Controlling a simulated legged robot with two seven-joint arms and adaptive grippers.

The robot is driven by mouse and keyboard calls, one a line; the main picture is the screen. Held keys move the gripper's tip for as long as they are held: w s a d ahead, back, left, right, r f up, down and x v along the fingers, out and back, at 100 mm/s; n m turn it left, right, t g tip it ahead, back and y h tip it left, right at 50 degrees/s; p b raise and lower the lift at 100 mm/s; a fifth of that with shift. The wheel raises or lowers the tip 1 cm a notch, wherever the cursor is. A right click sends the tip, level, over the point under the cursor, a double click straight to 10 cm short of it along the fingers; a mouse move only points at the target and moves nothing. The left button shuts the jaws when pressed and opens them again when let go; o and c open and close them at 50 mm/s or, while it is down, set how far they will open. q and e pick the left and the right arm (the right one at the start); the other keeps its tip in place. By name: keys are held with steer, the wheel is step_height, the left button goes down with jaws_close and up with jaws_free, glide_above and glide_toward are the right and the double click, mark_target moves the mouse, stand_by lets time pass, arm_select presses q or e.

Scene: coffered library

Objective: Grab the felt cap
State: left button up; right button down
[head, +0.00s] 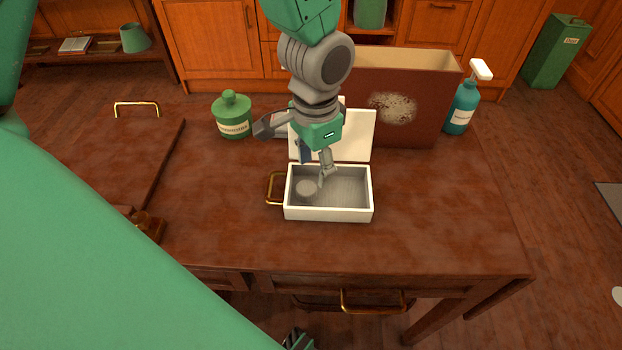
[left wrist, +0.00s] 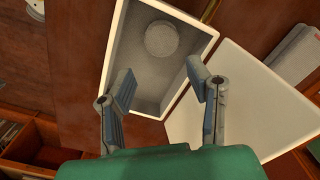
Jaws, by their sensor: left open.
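The felt cap (head: 307,188) looks like a small grey round piece lying in the left part of an open white box (head: 328,214). It also shows in the left wrist view (left wrist: 162,39), near the far end of the grey-lined box (left wrist: 118,30). My left gripper (head: 314,170) is over the box, fingers pointing down. In the left wrist view my left gripper (left wrist: 161,78) is open and empty, its fingers apart, with the cap beyond the fingertips and not touched.
The box's white lid (head: 358,135) stands open behind it. A brass handle (head: 269,188) is at the box's left. A green jar (head: 232,117), a dark red box (head: 420,105) and a teal pump bottle (head: 461,108) stand behind. The table's front right (head: 440,220) is clear.

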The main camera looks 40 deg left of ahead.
mark_target(308, 186)
arm_select(q)
steer(key=shift+s+a+f, duration=0.1)
steer(key=shift+a+f, duration=0.35)
steer(key=shift+f, duration=0.05)
steer(key=f, duration=0.1)
steer(key=f+b, duration=0.1)
steer(key=f, duration=0.1)
steer(key=f+b, duration=0.1)
steer(key=shift+s+f, duration=0.25)
steer(key=shift+d+f, duration=0.15)
steer(key=shift+d, duration=0.05)
steer(key=shift+a, duration=0.15)
steer(key=c, duration=0.4)
steer(key=shift+a, duration=0.2)
steer(key=shift+c, duration=0.4)
arm_select(e)
steer(key=shift+a+f, duration=0.3)
steer(key=shift+f, duration=0.65)
